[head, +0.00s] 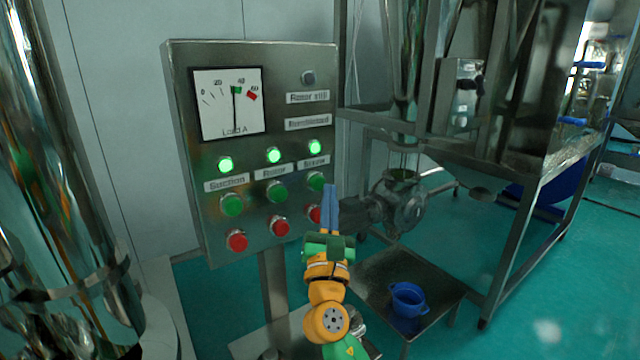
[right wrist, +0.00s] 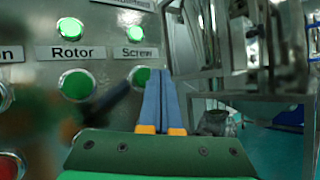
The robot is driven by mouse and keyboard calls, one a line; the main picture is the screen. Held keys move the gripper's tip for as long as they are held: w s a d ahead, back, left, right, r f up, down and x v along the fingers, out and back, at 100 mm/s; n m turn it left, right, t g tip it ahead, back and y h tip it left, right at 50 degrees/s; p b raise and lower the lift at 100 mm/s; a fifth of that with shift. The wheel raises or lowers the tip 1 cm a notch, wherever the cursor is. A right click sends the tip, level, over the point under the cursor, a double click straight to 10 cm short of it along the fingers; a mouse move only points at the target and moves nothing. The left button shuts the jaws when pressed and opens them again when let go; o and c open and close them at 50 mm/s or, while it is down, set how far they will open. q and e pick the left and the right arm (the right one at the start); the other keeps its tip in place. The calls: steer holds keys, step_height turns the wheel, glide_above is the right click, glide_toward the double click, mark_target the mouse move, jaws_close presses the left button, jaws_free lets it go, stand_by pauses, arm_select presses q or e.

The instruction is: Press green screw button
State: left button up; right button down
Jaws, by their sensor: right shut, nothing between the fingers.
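The green screw button (head: 316,181) is at the right end of the green button row on the steel control panel (head: 187,130), below the label "Screw". It also shows in the right wrist view (right wrist: 140,76), just left of my fingers. My right gripper (head: 330,187) is shut and empty, its blue fingers together and pointing up at the panel. The fingertips appear just right of the screw button, near its edge. I cannot tell whether they touch it. They also show in the right wrist view (right wrist: 160,73). My left gripper is not in view.
Green suction (head: 232,205) and rotor (head: 276,191) buttons sit to the left, with red buttons below. Three green lamps are lit above. A load gauge (head: 229,103) is at upper left. A metal valve (head: 405,205) and a blue pot (head: 408,298) stand right of my arm.

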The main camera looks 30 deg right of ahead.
steer(key=s+p, duration=0.2)
steer(key=s, duration=0.3)
steer(key=shift+d, duration=0.2)
stand_by(0.6)
